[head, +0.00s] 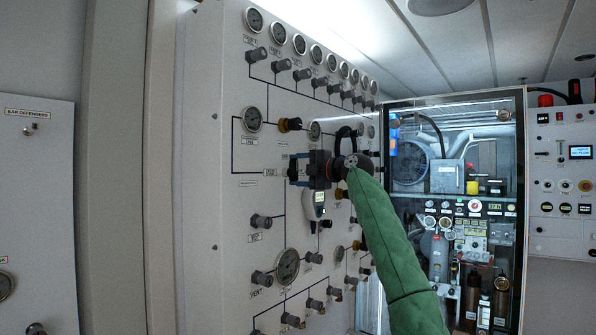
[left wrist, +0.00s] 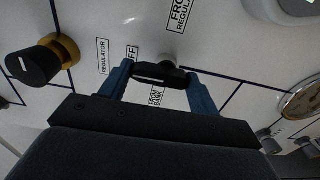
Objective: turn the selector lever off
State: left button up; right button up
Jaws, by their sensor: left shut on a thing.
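The selector lever (left wrist: 160,75) is a black bar on a round stem on the white panel. In the left wrist view it lies between the two blue fingers of my left gripper (left wrist: 158,86), which is shut on it. Labels around it read REGULATOR (left wrist: 103,57), a partly covered OFF (left wrist: 132,57), FROM BANK (left wrist: 156,96) and FROM REGULATOR (left wrist: 180,14). In the head view my left gripper (head: 293,169) is at the panel's middle, and its body and fingers hide the lever. My right gripper is not in view.
The panel (head: 215,215) carries several gauges and knobs close around the gripper. A black knob with a yellow collar (left wrist: 40,62) is left of the lever in the left wrist view, and a gauge (left wrist: 302,100) is right. A glass-fronted cabinet (head: 455,108) stands beyond.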

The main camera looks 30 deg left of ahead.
pick_arm(q)
jog(key=shift+r, duration=0.1)
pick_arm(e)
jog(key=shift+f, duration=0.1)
pick_arm(q)
jog(key=o, duration=1)
jog(key=shift+w+d, duration=0.1)
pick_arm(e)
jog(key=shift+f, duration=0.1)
pick_arm(q)
jog(key=shift+d+f+b, duration=0.2)
jog(key=shift+d+b, duration=0.1)
jog(key=shift+d, duration=0.25)
jog(key=d, duration=0.2)
jog(key=d+b, duration=0.1)
jog(key=d, duration=0.3)
jog(key=shift+s+d+r+b, duration=0.1)
jog(key=shift+s+d+b, duration=0.15)
jog(key=shift+d+b, duration=0.1)
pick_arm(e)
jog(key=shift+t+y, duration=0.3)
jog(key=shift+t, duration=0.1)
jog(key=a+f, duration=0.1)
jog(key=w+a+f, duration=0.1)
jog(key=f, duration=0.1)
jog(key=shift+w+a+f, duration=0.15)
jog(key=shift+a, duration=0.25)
